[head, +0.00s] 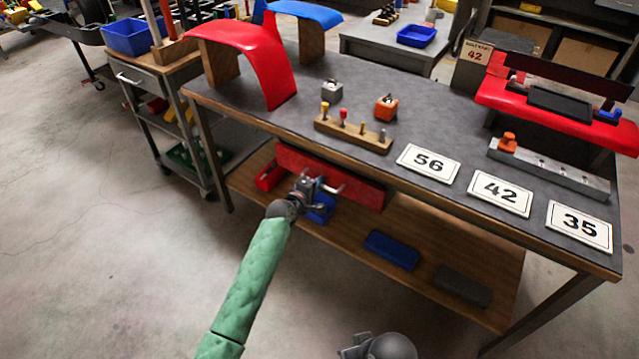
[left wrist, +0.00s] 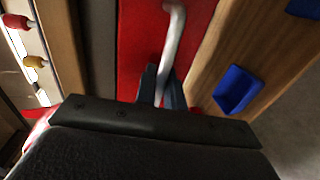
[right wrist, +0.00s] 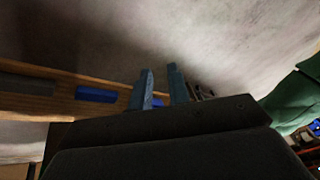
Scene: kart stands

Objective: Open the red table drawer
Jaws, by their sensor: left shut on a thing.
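The red drawer front (head: 335,178) sits under the top of the grey-topped table, with a metal bar handle across it. In the left wrist view the red front (left wrist: 139,40) fills the middle and the handle (left wrist: 172,45) runs down between my fingers. My left gripper (head: 318,186) is shut on the handle; its fingertips (left wrist: 163,88) lie on both sides of the bar. Whether the drawer stands out from the table is hard to tell. My right gripper (right wrist: 160,85) is apart from the drawer, its fingers spread with nothing between them. It shows only partly at the bottom of the head view.
The lower shelf holds a blue bin (head: 320,208), a blue block (head: 392,249) and a dark block (head: 463,286). On the tabletop (head: 300,115) are number cards, a peg block (head: 352,134) and red bodywork (head: 245,55). The floor at left front is clear.

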